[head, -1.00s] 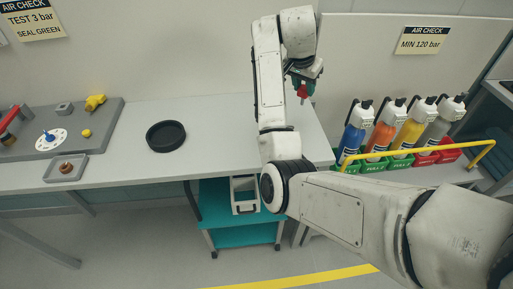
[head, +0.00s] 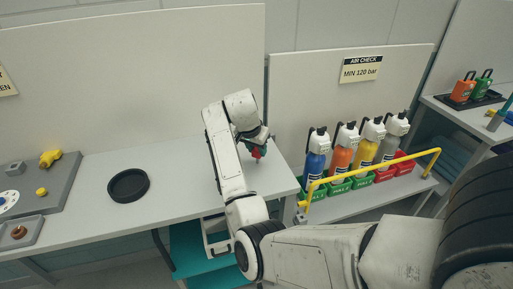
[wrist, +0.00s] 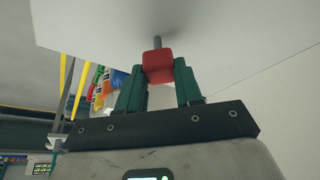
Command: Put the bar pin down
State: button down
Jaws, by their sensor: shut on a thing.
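The bar pin shows in the wrist view as a red block (wrist: 158,66) with a short grey pin sticking out of its far end. My gripper (wrist: 160,80) has its two green fingers shut on the sides of the red block. In the head view my gripper (head: 257,150) is over the right end of the grey table (head: 185,160), with the red block at its tip. The pin's tip looks close to the tabletop in the wrist view. I cannot tell whether it touches.
A black round dish (head: 128,186) lies on the table to the left. A grey fixture board (head: 50,190) is farther left. Several gas cylinders (head: 340,155) stand in crates at right, behind a yellow rail (head: 370,174). The tabletop between dish and gripper is clear.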

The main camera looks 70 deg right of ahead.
jog(key=shift+f, duration=0.2)
jog(key=c, duration=0.7)
grip_release()
jog(key=shift+c, duration=0.2)
jog(key=v, duration=1.2)
jog(key=shift+r, duration=0.2)
